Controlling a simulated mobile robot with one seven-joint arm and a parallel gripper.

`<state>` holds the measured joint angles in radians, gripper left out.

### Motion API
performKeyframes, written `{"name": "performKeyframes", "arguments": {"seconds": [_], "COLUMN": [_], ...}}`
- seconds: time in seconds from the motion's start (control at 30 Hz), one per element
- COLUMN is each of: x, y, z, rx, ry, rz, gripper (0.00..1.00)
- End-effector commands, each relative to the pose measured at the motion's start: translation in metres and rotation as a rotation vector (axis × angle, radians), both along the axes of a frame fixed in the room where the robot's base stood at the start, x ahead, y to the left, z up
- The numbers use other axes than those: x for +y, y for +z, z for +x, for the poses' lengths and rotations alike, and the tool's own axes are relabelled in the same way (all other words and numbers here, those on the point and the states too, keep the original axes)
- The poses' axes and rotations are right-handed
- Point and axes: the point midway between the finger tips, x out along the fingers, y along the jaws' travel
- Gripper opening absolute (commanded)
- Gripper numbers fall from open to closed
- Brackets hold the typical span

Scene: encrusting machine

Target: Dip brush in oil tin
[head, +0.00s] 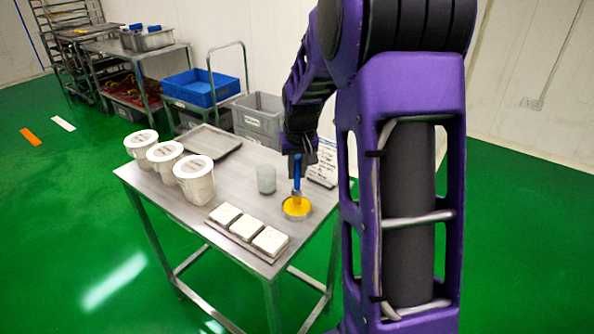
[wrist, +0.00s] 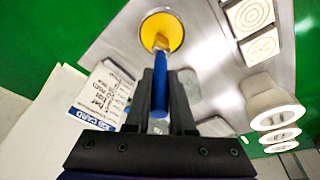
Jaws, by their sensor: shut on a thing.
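My gripper (head: 299,157) is shut on the blue handle of the brush (head: 297,172), which points down. The oil tin (head: 297,208) is a shallow round metal tin with yellow oil, near the table's right edge. The brush's lower end overlaps the yellow oil; I cannot tell whether it touches it. In the wrist view the brush (wrist: 160,75) runs from between the fingers to the oil tin (wrist: 162,31), and its tip lies over the yellow.
On the steel table (head: 150,180) stand three white lidded tubs (head: 195,182), a greyish cup (head: 266,179), a tray (head: 207,141), a board with three white moulds (head: 247,229) and a printed card (head: 325,168). A cart with a blue crate (head: 200,87) stands behind.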

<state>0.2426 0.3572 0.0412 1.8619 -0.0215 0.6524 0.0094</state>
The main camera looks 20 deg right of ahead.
Motion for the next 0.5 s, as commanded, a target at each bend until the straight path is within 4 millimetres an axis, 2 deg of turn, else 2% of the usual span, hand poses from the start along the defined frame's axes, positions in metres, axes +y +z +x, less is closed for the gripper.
{"name": "performKeyframes", "arguments": {"seconds": [0.03,0.5], "x": [0.0,0.0], "y": [0.009,0.047], "z": [0.0,0.0], "rx": [-0.001,-0.002], "ry": [0.0,0.0], "rz": [0.0,0.0], "gripper": [0.0,0.0]}}
